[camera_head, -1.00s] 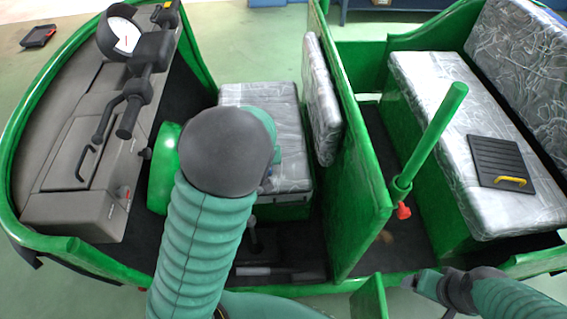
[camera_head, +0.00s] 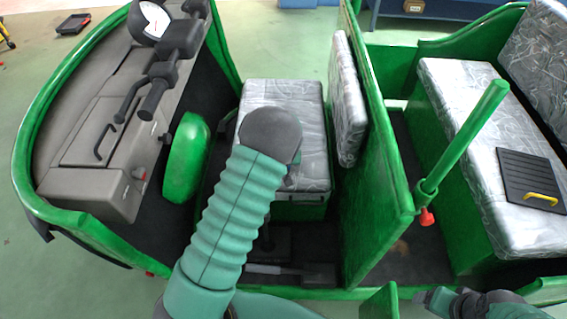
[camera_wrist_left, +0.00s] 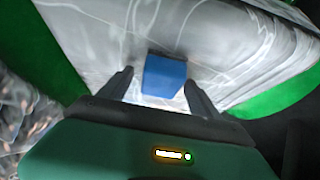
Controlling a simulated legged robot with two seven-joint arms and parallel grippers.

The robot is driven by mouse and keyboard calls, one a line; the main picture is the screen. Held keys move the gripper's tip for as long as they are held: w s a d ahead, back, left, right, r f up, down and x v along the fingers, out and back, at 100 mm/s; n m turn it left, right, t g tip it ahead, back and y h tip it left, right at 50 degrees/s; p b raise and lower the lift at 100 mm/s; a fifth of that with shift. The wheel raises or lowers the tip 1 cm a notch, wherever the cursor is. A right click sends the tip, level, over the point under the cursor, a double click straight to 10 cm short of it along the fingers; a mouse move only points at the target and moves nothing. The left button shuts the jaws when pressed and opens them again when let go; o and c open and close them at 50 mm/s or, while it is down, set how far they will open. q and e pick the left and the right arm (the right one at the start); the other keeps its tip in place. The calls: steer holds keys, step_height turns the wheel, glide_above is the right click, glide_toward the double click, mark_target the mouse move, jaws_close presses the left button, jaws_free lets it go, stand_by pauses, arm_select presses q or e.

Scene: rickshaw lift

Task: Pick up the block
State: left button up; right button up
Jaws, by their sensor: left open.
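A blue block (camera_wrist_left: 165,76) rests on the shiny, plastic-covered seat (camera_wrist_left: 90,35) in the left wrist view. My left gripper (camera_wrist_left: 160,80) is open, with one finger on each side of the block and visible gaps between them. In the head view my left arm reaches over the front seat (camera_head: 300,105) and hides the block and the gripper's fingers. The end of my right arm (camera_head: 440,300) shows at the bottom right; its fingers are not clear enough to tell their state.
A green partition (camera_head: 385,170) stands right of the front seat. Handlebars with a gauge (camera_head: 155,20) and a grey dashboard (camera_head: 95,135) lie left. A black panel with a yellow handle (camera_head: 528,175) lies on the rear seat (camera_head: 465,95). A green pole (camera_head: 460,140) rises before it.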

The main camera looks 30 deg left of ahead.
arm_select(q)
steer(key=c, duration=1.5)
steer(key=shift+o, duration=0.2)
steer(key=shift+r, duration=0.15)
steer(key=shift+r, duration=0.2)
step_height(320, 180, up, 3)
steer(key=shift+r+p, duration=0.15)
steer(key=shift+p, duration=0.2)
steer(key=s+d+r+p, duration=0.1)
steer(key=s+d, duration=0.7)
steer(key=s, duration=0.5)
steer(key=shift+s+d, duration=0.2)
steer(key=shift+s, duration=0.2)
